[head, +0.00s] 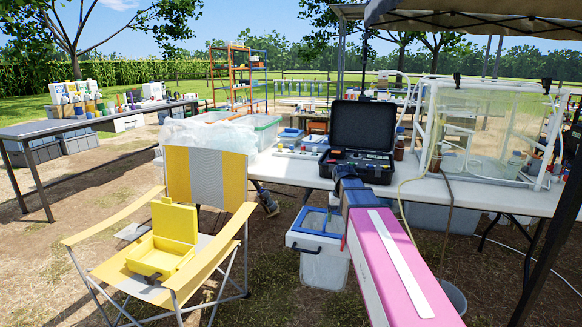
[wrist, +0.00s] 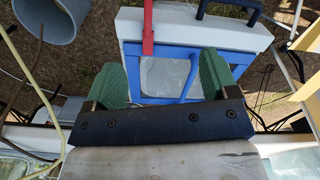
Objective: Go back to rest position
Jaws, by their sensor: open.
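My gripper (wrist: 162,78) shows in the wrist view with its two green finger pads spread apart and nothing between them. It points down over a white cooler with a blue rim (wrist: 258,66). Clear material shows inside the rim. A red strip (wrist: 148,28) runs across the cooler's edge. In the head view, my pink arm reaches from the lower right toward the table's front edge, and the gripper's fingers cannot be made out. The same cooler (head: 322,268) stands on the ground there, partly hidden behind my arm.
A white table (head: 285,168) holds an open black case (head: 362,135) and a clear-walled frame (head: 480,125) close beyond my arm. A yellow folding chair (head: 205,185) bears an open yellow box (head: 165,258). A grey bucket (wrist: 47,18) stands beside the cooler.

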